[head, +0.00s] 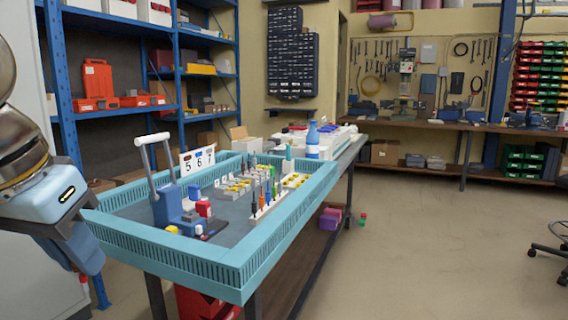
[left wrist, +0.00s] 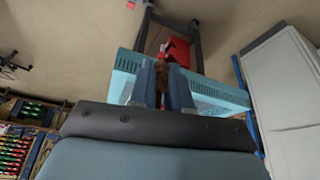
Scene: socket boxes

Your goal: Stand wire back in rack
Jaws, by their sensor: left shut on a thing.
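My left gripper (head: 92,262) hangs at the left, outside the near left corner of the light blue tray, fingers pointing down. My right gripper is not in view.
The light blue tray (head: 190,268) has raised slotted walls. In it are a blue device with a grey lever (head: 168,205), small coloured blocks, a number sign (head: 197,160) and yellow-topped socket blocks (head: 295,181). A blue bottle (head: 313,140) stands behind. Open floor lies right.

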